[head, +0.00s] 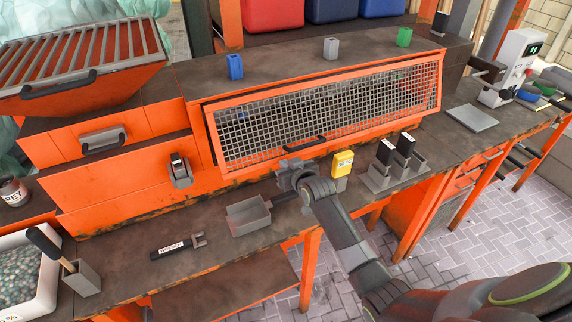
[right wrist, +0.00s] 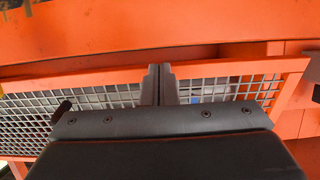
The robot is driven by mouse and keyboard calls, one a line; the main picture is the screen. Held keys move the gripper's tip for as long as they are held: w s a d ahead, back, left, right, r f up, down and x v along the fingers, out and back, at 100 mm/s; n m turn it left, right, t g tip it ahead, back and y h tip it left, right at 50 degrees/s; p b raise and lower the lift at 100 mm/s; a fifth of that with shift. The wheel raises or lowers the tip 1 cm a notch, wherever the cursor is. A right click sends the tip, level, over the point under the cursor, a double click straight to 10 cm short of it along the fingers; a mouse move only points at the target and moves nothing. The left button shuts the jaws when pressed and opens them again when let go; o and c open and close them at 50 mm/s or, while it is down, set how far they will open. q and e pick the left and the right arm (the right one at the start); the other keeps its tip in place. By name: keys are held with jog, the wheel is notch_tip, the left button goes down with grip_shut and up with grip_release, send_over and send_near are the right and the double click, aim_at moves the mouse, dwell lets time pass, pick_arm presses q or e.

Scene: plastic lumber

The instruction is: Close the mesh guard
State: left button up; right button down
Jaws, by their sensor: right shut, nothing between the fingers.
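The mesh guard (head: 325,110) is a grey wire grid in an orange frame on the front of the orange machine, with a black handle (head: 305,143) near its lower edge. It slopes, and a dark gap shows along its upper left edge; how far it stands open is hard to tell. My right gripper (head: 287,166) is shut and empty, just below the guard's lower edge, left of the handle. In the right wrist view its fingertips (right wrist: 159,84) overlap the frame and mesh (right wrist: 235,90); contact cannot be told. My left gripper is not in view.
A grey open box (head: 248,215) and a wrench (head: 178,246) lie on the bench below. A yellow block (head: 342,163) and grey holders with black items (head: 393,172) stand right of my gripper. Blue, grey and green blocks (head: 235,66) stand on top of the machine.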

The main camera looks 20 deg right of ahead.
dwell(0.3)
jog(key=w+f+b, duration=0.1)
jog(key=b, duration=0.2)
jog(key=w+f+t+b, duration=0.1)
jog(key=w+b, duration=0.1)
jog(key=b, duration=0.1)
jog(key=shift+a, duration=0.1)
jog(key=b+x, duration=0.3)
jog(key=x, duration=0.1)
jog(key=shift+w+f+b, duration=0.1)
jog(key=shift+w+b, duration=0.1)
jog(key=shift+b, duration=0.1)
jog(key=shift+w, duration=0.3)
jog(key=shift+r, duration=0.4)
jog(key=shift+r+t, duration=0.15)
jog(key=shift+t, duration=0.15)
